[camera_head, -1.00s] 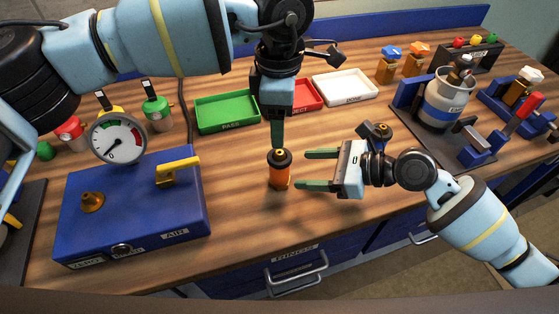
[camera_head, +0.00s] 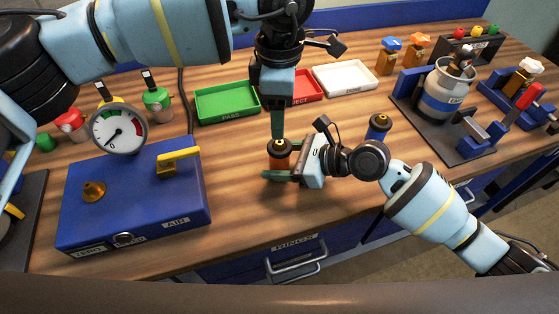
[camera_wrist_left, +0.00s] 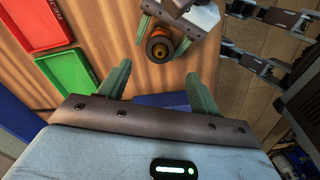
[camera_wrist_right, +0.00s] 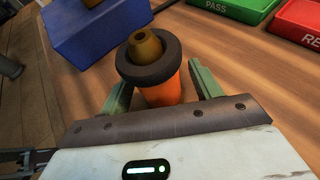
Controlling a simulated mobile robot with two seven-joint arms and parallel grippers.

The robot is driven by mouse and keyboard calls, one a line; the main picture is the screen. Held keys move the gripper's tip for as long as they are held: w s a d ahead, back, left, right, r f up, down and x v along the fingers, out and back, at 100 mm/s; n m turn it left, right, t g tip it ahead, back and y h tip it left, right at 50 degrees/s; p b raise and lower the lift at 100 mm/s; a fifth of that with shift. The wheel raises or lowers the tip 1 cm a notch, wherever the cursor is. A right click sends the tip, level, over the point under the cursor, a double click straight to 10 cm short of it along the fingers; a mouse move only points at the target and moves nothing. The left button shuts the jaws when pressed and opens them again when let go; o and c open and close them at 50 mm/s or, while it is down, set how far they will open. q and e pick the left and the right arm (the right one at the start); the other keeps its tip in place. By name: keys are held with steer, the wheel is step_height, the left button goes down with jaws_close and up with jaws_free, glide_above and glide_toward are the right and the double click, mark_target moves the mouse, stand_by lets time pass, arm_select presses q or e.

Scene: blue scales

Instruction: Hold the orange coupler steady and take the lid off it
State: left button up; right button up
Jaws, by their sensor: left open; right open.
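The orange coupler (camera_head: 278,163) stands upright on the wooden table, with a dark ring and a brass tip on top. My right gripper (camera_head: 275,160) is open around its body, coming in from the right; in the right wrist view the coupler (camera_wrist_right: 163,88) stands between the two green fingers (camera_wrist_right: 163,95). Contact cannot be made out. My left gripper (camera_head: 278,125) points down above and just behind the coupler. In the left wrist view its fingers (camera_wrist_left: 160,85) are open and empty, with the coupler (camera_wrist_left: 160,46) beyond them. No separate lid can be made out.
The blue AIR box (camera_head: 130,205) with a gauge (camera_head: 117,131) stands at left. Green (camera_head: 228,101), red (camera_head: 307,86) and white (camera_head: 345,77) trays lie behind. A blue coupler (camera_head: 378,127) stands right of my right wrist. A canister rig (camera_head: 445,95) is at right.

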mark_target(280, 142)
jaws_close()
arm_select(q)
steer(key=shift+o, duration=0.6)
steer(key=shift+r+n, duration=2.1)
steer(key=shift+n, duration=0.1)
step_height(280, 142, down, 12)
steer(key=shift+f, duration=0.1)
steer(key=c, duration=1.1)
steer(key=shift+c, duration=0.2)
steer(key=shift+r, duration=0.5)
